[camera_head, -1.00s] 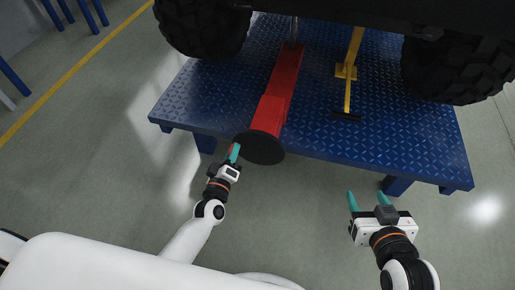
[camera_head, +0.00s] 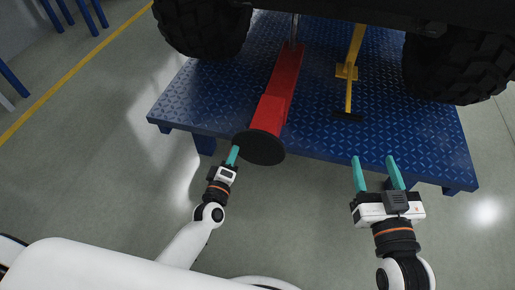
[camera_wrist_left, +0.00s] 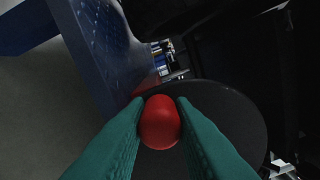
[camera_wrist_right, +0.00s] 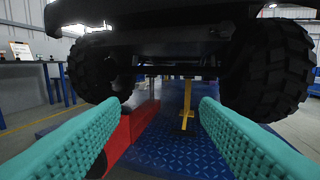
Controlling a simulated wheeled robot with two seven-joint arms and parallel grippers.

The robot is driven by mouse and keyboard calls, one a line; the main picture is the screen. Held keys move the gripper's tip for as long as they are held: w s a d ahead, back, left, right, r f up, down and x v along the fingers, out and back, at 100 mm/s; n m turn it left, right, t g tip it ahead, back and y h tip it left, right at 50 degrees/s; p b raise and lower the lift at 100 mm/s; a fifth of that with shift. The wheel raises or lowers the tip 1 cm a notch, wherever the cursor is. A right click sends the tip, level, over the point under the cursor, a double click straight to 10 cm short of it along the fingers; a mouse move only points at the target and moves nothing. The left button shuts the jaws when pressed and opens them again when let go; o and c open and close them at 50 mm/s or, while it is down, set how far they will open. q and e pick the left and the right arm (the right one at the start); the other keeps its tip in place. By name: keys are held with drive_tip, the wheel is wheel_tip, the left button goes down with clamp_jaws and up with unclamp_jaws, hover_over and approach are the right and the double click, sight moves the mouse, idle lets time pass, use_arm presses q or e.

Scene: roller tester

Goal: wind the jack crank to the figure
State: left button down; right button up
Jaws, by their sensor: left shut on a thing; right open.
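The red jack (camera_head: 283,85) lies on the blue platform, its long body running back under the vehicle. A black round disc (camera_head: 261,148) is on its near end. In the left wrist view, a red knob (camera_wrist_left: 160,122) stands in front of the disc (camera_wrist_left: 232,115). My left gripper (camera_head: 234,155) is at the disc's left edge, shut on the red knob, one finger on each side. My right gripper (camera_head: 375,172) is open and empty in front of the platform's near edge, right of the jack. No figure or readout can be made out.
A yellow stand (camera_head: 347,72) is on the blue diamond-plate platform (camera_head: 400,140), right of the jack. Large black tyres (camera_head: 455,70) and the vehicle's dark underside are above. The floor in front of the platform is clear.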

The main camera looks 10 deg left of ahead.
use_arm(q)
drive_tip(key=shift+f, duration=0.2)
use_arm(e)
drive_tip(key=shift+a+r+t, duration=0.1)
drive_tip(key=shift+r+t, duration=0.3)
drive_tip(key=shift+r, duration=0.3)
